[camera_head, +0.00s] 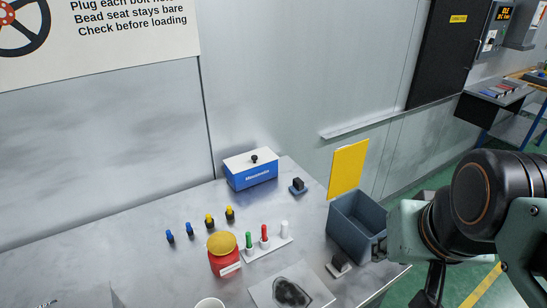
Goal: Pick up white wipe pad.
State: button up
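A small pad with a pale base and a black block-shaped grip (340,266) sits on the grey bench, just left of the blue-grey bin's near corner. It looks like the white wipe pad. A similar pad with a bluish base (298,187) sits farther back, beside the blue box. My arm comes in from the right. Dark parts of my gripper (382,250) show at the bin's right edge, to the right of and above the pale pad in the picture. The fingertips are not clear, so I cannot tell their opening. The pale pad stands apart from them.
The open bin (357,226) stands at the bench's right end before a yellow panel (348,167). A white-lidded blue box (250,172), red jar (223,262), pin rack (268,250), several small plugs (209,220) and a dark-smudged plate (318,293) share the bench (130,240).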

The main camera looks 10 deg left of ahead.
aim_at(340, 265)
jog(key=u, duration=1.35)
jog(key=z, duration=0.35)
jog(key=l+z, duration=0.15)
jog(key=z, duration=0.15)
jog(key=k+l+z, duration=0.1)
jog(key=z, duration=0.25)
jog(key=k+u, duration=0.2)
jog(key=u, duration=0.25)
jog(key=k+u, duration=0.25)
jog(key=u, duration=0.15)
jog(key=i+l, duration=0.3)
jog(key=i+l+u, duration=0.1)
jog(key=i+l, duration=0.25)
jog(key=l, duration=0.15)
